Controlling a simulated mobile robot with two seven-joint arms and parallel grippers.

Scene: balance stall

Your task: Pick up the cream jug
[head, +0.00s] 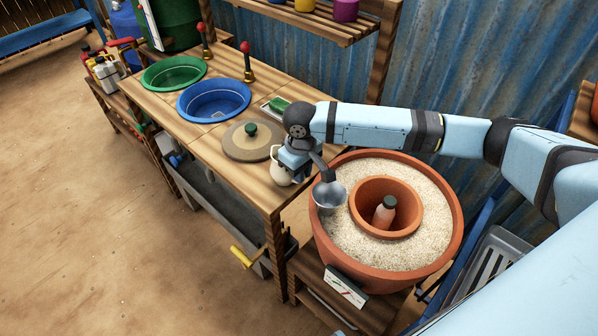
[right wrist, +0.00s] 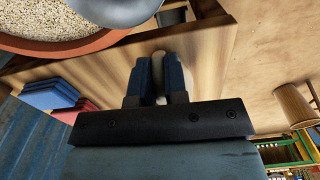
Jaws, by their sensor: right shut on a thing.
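The cream jug (head: 279,172) is a small cream-coloured vessel at the near right end of the wooden counter. My right gripper (head: 291,162) comes down over it and hides much of it. In the right wrist view, the two blue fingers of my right gripper (right wrist: 154,78) are shut on the jug, and a cream strip of the jug (right wrist: 158,66) shows between them. I cannot tell whether the jug's base touches the counter. My left gripper is in neither view.
A clay pot of sand (head: 440,222) with a grey metal scoop (head: 328,196) stands close right of the jug. A round lid (head: 240,148), a blue basin (head: 213,98) and a green basin (head: 173,72) lie on the counter (head: 202,130). The floor left is clear.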

